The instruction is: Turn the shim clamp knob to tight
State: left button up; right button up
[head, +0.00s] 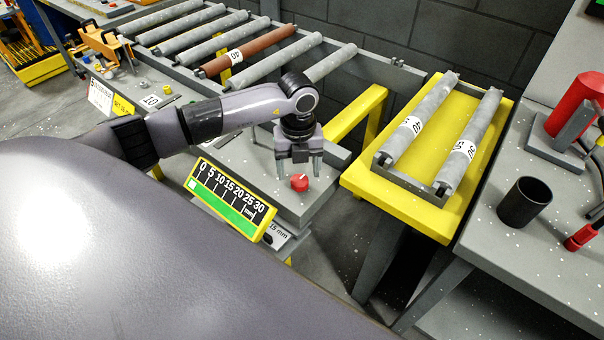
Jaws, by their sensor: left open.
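A round red knob (299,182) with a small light mark on top sits on the grey plate near the front right corner of the bench. I take it to be the shim clamp knob; its setting is too small to read. My left gripper (299,168) points down just above and behind the knob. Its two fingers are apart with nothing between them, and they do not appear to touch the knob. A yellow-framed scale (231,199) marked 0 to 30 stands in front, with a green bar along its lower edge. My right gripper is not in view.
Grey rollers (205,37) and one brown roller (245,50) lie behind on the conveyor. A yellow stand (458,132) with two numbered rollers stands to the right. A black cup (524,202) and a red device (577,105) are on the right-hand table.

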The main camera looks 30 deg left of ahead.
aim_at(300, 179)
pick_arm(q)
jog(key=shift+f, duration=1.55)
jog(key=shift+d, duration=0.1)
jog(key=c, duration=1.1)
jog(key=shift+o, duration=0.2)
